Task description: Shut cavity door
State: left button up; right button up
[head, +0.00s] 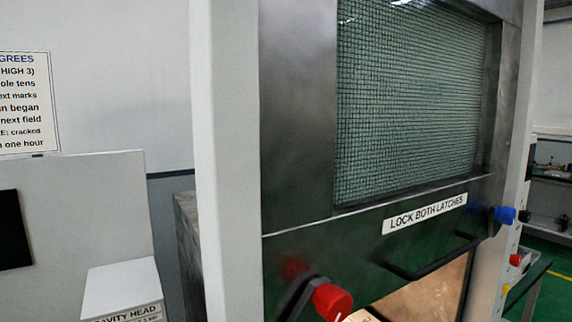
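The cavity door (300,130) is a dark metal panel with a mesh window (410,100). It fills the middle of the head view, inside a pale upright frame. A label reading "LOCK BOTH LATCHES" (425,213) is below the window, and a black bar handle (432,262) is under that. A latch with a red knob (332,301) is at the lower left, and one with a blue knob (505,214) at the right. Below the door's lower part a lit, tan opening (430,297) shows. Neither gripper is in view.
A grey box labelled "CAVITY HEAD" (122,287) stands at the lower left by a pale panel (95,215). A printed sign (25,103) is above that panel. At the right are a shelf (552,165) and green floor (545,250).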

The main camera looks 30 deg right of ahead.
aim_at(373, 248)
jog(key=z, duration=1.75)
